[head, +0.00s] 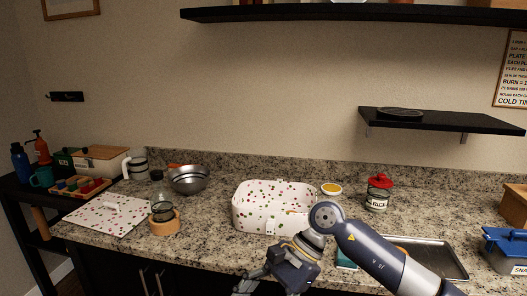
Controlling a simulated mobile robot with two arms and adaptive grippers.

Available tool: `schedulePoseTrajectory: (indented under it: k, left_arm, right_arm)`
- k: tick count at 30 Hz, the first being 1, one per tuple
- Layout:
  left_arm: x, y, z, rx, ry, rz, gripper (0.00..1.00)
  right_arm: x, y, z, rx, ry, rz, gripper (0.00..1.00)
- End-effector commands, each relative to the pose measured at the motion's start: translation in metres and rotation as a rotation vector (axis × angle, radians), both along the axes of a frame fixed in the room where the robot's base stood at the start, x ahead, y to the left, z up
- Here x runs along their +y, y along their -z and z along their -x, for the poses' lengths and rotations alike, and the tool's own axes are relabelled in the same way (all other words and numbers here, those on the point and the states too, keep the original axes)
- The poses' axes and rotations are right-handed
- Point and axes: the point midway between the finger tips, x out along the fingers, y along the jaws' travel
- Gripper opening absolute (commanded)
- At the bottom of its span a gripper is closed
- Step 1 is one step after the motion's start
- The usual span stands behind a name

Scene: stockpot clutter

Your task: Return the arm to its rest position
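My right arm comes in from the right side of the head view and bends at a round joint above the counter's front. My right gripper (246,287) is at the bottom of the view, pointing down and left, in front of the counter's front edge and below the spotted pot (262,221). Its fingers are dark and partly cut off by the frame, so their opening is not clear. I see nothing held in it. My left arm and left gripper do not show.
A spotted lid or board (103,214), a glass bottle in a wooden holder (165,226) and a steel bowl (188,180) stand left. A red-lidded jar (378,194), a dark tray (440,259) and a blue-lidded box (506,248) stand right. A low shelf (440,121) juts out above.

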Motion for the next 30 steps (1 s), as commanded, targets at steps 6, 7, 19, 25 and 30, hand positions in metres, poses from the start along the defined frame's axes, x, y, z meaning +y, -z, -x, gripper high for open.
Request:
schedulePoseTrajectory:
  k: [6,7,19,25,30]
  left_arm:
    - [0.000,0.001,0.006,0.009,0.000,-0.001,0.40]
    - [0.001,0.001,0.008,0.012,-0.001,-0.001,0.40]
    - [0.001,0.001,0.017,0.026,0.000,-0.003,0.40]
    - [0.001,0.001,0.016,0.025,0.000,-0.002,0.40]
    - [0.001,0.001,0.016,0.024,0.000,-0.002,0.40]
  right_arm:
    - [0.054,0.014,-0.023,0.542,0.438,-0.369,0.72]
    - [0.057,0.017,-0.032,0.637,0.515,-0.421,0.72]
    - [-0.041,0.214,-0.132,1.890,1.578,-0.905,0.72]
    - [-0.109,0.347,-0.093,-2.198,-1.904,0.984,0.72]
    - [-0.158,0.446,-0.024,-1.860,-1.686,0.816,0.72]
